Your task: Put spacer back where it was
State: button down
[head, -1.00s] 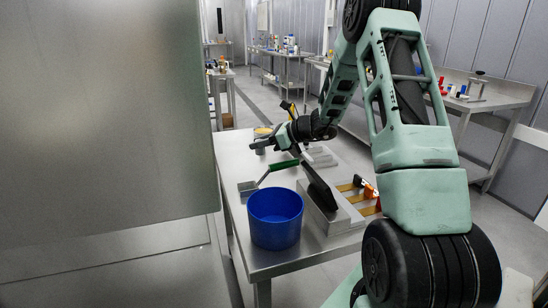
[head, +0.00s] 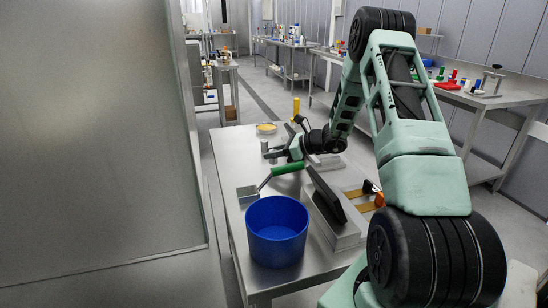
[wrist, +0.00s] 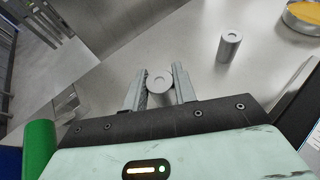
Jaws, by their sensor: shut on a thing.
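My gripper (wrist: 160,88) is shut on a grey metal spacer (wrist: 159,80), a short round cylinder with a hole in its top. It sits upright between the two fingers. In the head view my gripper (head: 274,154) is over the left part of the steel table (head: 226,150), and the held spacer is hard to make out there. I cannot tell whether its bottom touches the table. A second, similar grey cylinder (wrist: 229,47) stands upright and apart, ahead and to the right in the wrist view. It also shows in the head view (head: 264,146).
A round dish with yellow contents (head: 266,128) lies behind my gripper. A green-handled tool (head: 287,169), a blue bucket (head: 277,232) and a grey block with a black piece (head: 335,228) lie nearer. Bare tabletop surrounds the spacers. A grey panel (head: 90,150) stands at left.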

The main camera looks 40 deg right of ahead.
jog(key=shift+f, duration=0.9)
jog(key=shift+f, duration=0.1)
jog(key=shift+f, duration=0.15)
jog(key=c, duration=1.1)
grip_release()
jog(key=shift+s+r, duration=0.1)
jog(key=shift+r, duration=0.25)
jog(key=b+v, duration=0.1)
jog(key=v, duration=1)
jog(key=shift+s+d, duration=0.15)
jog(key=shift+s, duration=0.2)
